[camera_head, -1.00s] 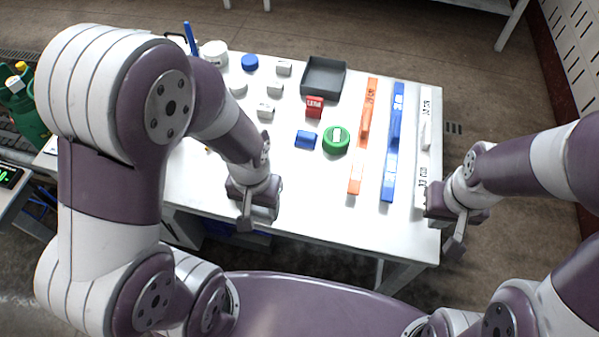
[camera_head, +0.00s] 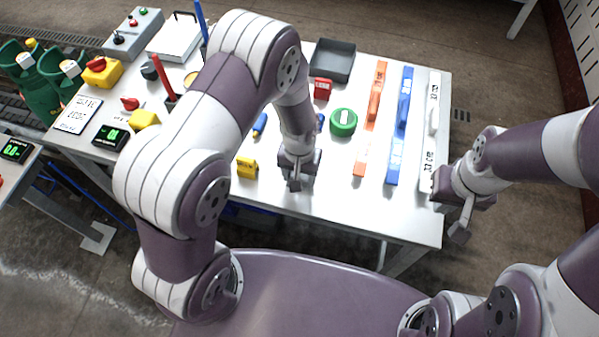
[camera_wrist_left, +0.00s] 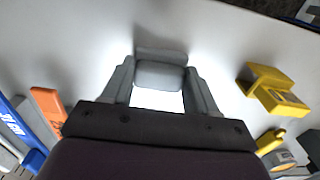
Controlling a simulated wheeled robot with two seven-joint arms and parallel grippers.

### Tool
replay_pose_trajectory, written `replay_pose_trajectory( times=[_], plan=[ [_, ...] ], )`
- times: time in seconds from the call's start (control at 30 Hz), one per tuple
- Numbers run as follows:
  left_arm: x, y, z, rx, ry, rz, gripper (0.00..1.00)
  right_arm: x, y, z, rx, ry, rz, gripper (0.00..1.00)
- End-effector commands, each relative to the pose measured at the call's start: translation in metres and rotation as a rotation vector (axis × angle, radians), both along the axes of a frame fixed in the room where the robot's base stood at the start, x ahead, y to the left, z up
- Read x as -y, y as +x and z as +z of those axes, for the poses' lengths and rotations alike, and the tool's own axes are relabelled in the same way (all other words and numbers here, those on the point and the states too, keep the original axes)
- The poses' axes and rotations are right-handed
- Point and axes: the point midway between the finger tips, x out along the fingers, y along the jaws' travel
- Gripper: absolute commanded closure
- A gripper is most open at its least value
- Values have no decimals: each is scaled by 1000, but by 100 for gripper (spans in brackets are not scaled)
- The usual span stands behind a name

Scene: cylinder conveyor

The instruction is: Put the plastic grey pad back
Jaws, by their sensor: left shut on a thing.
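A plastic grey pad (camera_wrist_left: 160,75) sits between the fingers of my left gripper in the left wrist view. My left gripper (camera_wrist_left: 158,85) is shut on it, over the white table. The left gripper (camera_head: 296,184) also shows in the head view, at the near part of the table, where the pad itself is hard to make out. My right gripper (camera_head: 462,226) hangs just off the table's right edge; its fingers are seen edge-on, so its opening cannot be told.
The white table (camera_head: 350,215) is bare near the front. A yellow block (camera_head: 247,167) lies left of my left gripper. Right of it are a green round piece (camera_head: 343,122) and orange (camera_head: 363,150), blue (camera_head: 395,155) and white bars (camera_head: 428,155). A dark grey tray (camera_head: 333,62) stands behind.

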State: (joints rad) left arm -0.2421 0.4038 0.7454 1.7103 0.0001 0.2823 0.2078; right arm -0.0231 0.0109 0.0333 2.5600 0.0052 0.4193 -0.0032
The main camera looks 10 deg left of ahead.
Motion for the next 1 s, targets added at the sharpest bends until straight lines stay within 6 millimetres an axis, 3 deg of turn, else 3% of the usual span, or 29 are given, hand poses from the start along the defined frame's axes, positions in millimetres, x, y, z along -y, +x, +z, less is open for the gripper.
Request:
replay_pose_trajectory(
  times=[0.1,0.13,0.2,0.57,1.0],
  plan=[
    [0,0,-4,-1,0,0,75,0,0,-3,0,0,0,100],
    [0,0,-4,0,0,0,35,0,0,-2,0,0,0,100],
    [0,0,-3,-1,0,0,16,0,0,-2,0,0,0,100],
    [0,1,6,2,0,0,16,0,0,0,0,0,0,100],
    [0,1,108,3,-1,0,16,0,0,-4,0,0,0,100]
  ],
)
